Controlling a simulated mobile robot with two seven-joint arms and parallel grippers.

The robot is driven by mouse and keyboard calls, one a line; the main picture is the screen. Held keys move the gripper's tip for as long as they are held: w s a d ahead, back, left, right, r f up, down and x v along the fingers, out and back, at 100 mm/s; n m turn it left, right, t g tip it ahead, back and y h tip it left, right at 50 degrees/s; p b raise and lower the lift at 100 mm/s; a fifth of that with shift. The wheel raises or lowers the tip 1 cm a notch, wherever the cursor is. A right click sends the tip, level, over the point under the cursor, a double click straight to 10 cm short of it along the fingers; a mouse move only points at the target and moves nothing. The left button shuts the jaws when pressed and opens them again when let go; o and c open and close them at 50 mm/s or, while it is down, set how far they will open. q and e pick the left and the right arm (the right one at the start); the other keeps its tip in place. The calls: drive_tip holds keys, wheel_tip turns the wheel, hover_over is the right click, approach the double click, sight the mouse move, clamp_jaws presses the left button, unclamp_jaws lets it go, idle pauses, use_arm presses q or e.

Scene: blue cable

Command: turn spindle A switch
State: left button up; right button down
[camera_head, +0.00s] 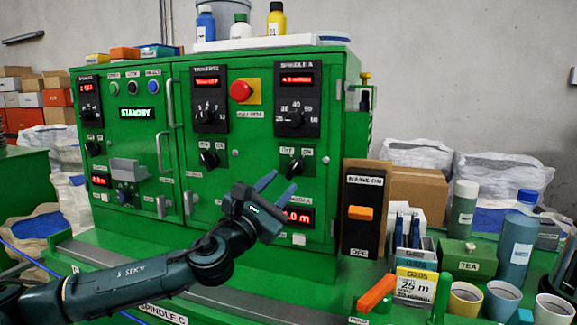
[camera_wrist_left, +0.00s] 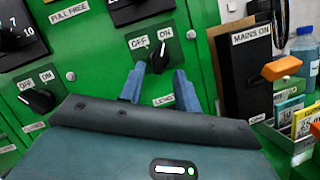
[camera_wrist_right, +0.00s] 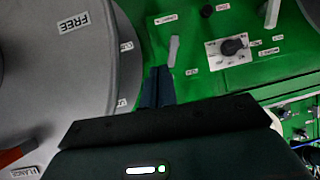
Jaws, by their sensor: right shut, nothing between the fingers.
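The spindle A switch is a black rotary knob (camera_head: 291,168) between OFF and ON labels, low on the right door of the green cabinet (camera_head: 150,215), below the SPINDLE A dial (camera_head: 296,117). My right gripper (camera_wrist_right: 157,85) is shut and empty, away from this switch.
A second OFF/ON knob (camera_head: 208,159) sits to the left on the same door. The MAINS ON panel (camera_head: 361,235) with an orange lever (camera_head: 360,213) stands right of the cabinet. Boxes, bottles and cups crowd the right bench. A grey drum (camera_wrist_right: 60,70) fills the right wrist view's left.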

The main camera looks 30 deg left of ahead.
sight(291, 172)
use_arm(q)
drive_tip(key=shift+p+x, duration=0.5)
drive_tip(key=shift+x, duration=1.7)
clamp_jaws()
